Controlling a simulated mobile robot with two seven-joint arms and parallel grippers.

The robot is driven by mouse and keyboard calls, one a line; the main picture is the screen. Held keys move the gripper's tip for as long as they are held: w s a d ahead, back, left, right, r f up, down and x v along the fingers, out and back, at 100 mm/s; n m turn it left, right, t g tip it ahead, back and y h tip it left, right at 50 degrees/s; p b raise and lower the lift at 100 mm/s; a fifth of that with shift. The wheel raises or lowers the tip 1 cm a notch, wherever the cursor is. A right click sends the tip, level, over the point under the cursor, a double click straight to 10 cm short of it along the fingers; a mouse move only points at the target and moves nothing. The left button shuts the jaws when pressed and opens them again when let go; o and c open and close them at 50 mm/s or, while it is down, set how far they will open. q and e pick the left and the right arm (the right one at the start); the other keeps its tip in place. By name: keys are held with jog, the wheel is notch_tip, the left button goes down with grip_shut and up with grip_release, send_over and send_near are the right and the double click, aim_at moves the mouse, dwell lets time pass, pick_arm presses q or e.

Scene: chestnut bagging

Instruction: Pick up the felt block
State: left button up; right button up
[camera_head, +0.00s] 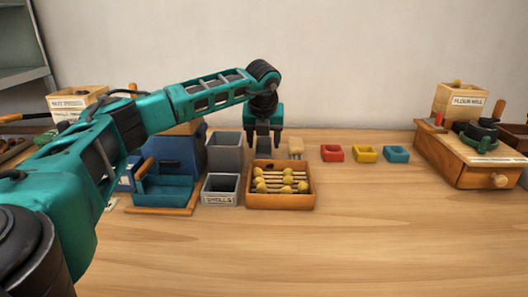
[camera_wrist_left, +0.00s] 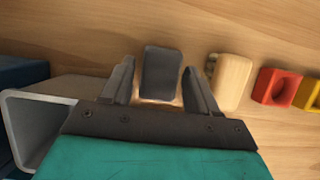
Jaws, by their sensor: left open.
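A dark grey block with rounded corners, which looks like the felt block (camera_wrist_left: 161,72), lies between the fingers of my left gripper in the left wrist view. A gap shows on each side of it, and a strip of pale wood shows at its lower edge. My left gripper (camera_wrist_left: 160,88) is open, fingers pointing down around the block. In the head view my left gripper (camera_head: 264,145) hangs behind the wooden tray, and its fingers and the block cannot be told apart there. My right gripper is not in view.
A pale wooden piece (camera_head: 295,147) stands close to the right of the gripper, then red (camera_head: 332,153), yellow (camera_head: 365,154) and teal (camera_head: 396,154) holders. A grey bin (camera_head: 224,153) is at left. The wooden tray (camera_head: 280,200) holds several yellow-tipped sticks. The table front is clear.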

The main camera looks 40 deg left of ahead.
aim_at(264, 140)
pick_arm(q)
jog(key=shift+w+a+f, duration=0.15)
jog(key=shift+w+f, duration=0.1)
jog(key=shift+f, duration=0.4)
jog(key=shift+c, duration=0.4)
jog(key=c, duration=0.8)
notch_tip(264, 140, up, 20)
jog(key=p, duration=0.4)
jog(key=shift+c, duration=0.2)
